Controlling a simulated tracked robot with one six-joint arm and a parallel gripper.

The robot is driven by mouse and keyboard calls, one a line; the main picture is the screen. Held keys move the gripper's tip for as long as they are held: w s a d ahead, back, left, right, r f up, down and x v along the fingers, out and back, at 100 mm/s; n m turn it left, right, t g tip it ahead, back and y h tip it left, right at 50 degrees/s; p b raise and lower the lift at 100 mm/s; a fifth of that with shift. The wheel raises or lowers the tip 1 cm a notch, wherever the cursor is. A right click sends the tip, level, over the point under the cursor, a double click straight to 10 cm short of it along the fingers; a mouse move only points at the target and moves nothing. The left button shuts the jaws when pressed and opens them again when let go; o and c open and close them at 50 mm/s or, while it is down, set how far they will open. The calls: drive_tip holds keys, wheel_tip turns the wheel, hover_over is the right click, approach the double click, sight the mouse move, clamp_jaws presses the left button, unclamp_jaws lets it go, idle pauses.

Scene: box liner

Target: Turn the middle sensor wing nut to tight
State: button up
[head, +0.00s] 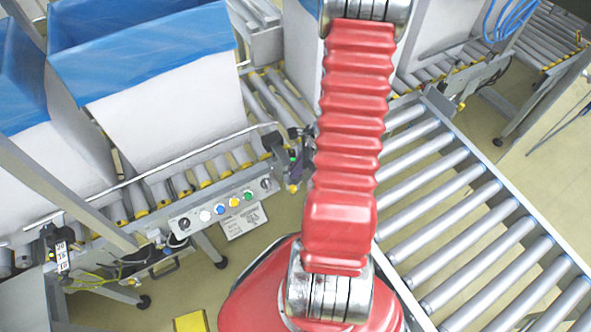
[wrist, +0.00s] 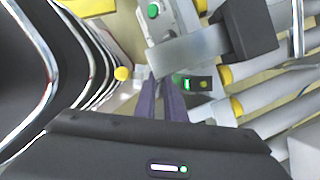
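The middle sensor (wrist: 197,83) is a small dark body with a lit green face in the wrist view, just right of my fingertips. In the head view the sensor (head: 295,155) shows a green light on the conveyor rail, just left of my arm. My gripper (wrist: 160,82) has two purple fingers, close together beside the sensor. I cannot tell whether they touch each other or the wing nut. No wing nut can be made out clearly. In the head view my gripper (head: 293,187) is a small purple shape, partly behind my red arm.
A button panel (head: 225,205) is on the conveyor's side. Large white boxes with blue liners (head: 150,60) stand on the left rollers. A bare roller conveyor (head: 470,210) runs at right. In the wrist view, a grey bracket with a black block (wrist: 245,28) is close to the sensor.

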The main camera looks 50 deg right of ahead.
drive_tip(key=shift+o, duration=0.4)
drive_tip(key=shift+a, duration=0.1)
drive_tip(key=v, duration=1.3)
drive_tip(key=shift+r, duration=0.4)
